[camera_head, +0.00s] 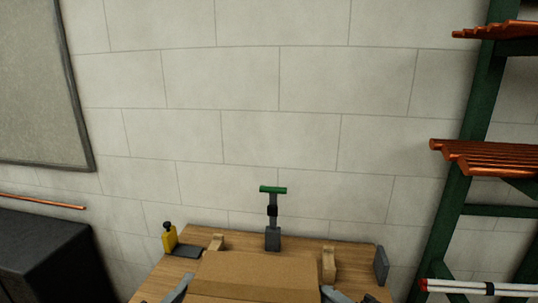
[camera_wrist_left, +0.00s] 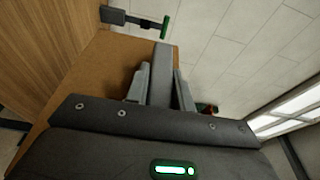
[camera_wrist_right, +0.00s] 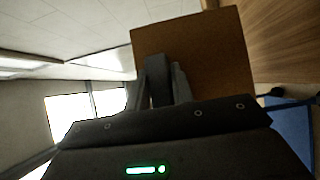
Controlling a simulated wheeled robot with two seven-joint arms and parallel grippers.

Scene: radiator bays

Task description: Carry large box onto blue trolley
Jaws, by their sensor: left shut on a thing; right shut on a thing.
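The large cardboard box (camera_head: 255,272) is at the bottom centre of the head view, in front of or over a wooden bench top. Its brown side fills part of the left wrist view (camera_wrist_left: 90,78) and the right wrist view (camera_wrist_right: 205,50). My left gripper (camera_head: 180,290) is shut on a grey bar at the box's left side; the bar shows between its fingers (camera_wrist_left: 162,80). My right gripper (camera_head: 337,294) is shut at the right side, around a similar dark bar (camera_wrist_right: 160,82). A blue surface (camera_wrist_right: 292,130) at the right wrist view's edge may be the blue trolley.
The wooden bench (camera_head: 360,256) holds a green-handled tool (camera_head: 273,215), a yellow bottle-like item (camera_head: 169,238) and wooden blocks (camera_head: 328,262). A green rack with copper pipes (camera_head: 480,158) stands right. A black cabinet (camera_head: 45,250) stands left. A block wall closes the back.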

